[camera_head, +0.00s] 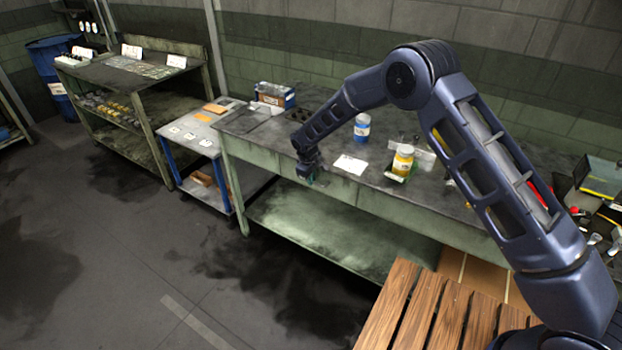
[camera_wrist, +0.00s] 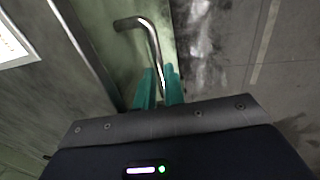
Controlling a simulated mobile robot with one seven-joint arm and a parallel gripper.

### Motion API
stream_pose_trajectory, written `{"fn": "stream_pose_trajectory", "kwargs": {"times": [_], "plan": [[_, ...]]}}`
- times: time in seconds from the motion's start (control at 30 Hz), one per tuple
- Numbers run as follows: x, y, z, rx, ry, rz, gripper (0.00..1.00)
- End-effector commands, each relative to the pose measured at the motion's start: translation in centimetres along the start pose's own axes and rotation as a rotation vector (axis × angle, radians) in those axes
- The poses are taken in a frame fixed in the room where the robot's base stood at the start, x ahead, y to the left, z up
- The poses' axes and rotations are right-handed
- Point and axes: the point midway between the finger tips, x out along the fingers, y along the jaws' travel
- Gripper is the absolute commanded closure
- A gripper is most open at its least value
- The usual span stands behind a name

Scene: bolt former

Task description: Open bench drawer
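The bench drawer is in the green front of the long workbench (camera_head: 272,157), below the dark worktop. Its front panel (camera_wrist: 143,40) fills the upper middle of the wrist view, with a bent metal handle (camera_wrist: 153,40) standing out from it. My gripper (camera_head: 308,178) is at the bench's front edge in the head view and hides the handle there. In the wrist view, the teal fingers of my gripper (camera_wrist: 160,86) are close together, one on each side of the handle bar, with almost no gap. No opening of the drawer shows.
On the worktop are a blue-labelled jar (camera_head: 362,128), a yellow jar (camera_head: 403,161), a white sheet (camera_head: 350,164) and a blue box (camera_head: 275,95). A small blue cart (camera_head: 186,140) stands left of the bench. Wooden slats (camera_head: 420,310) are at bottom right. The floor in front is clear.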

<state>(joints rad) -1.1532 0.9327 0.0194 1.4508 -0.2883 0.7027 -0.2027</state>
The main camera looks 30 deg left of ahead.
Motion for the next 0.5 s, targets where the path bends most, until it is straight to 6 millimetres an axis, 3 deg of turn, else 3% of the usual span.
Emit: {"fn": "stream_pose_trajectory", "kwargs": {"times": [0.33, 0.5], "plan": [[-0.1, -0.4, 0.0, -0.001, 0.000, 0.000, 1.00], [-0.5, -2.3, -0.1, -0.002, 0.000, -0.001, 1.00]]}}
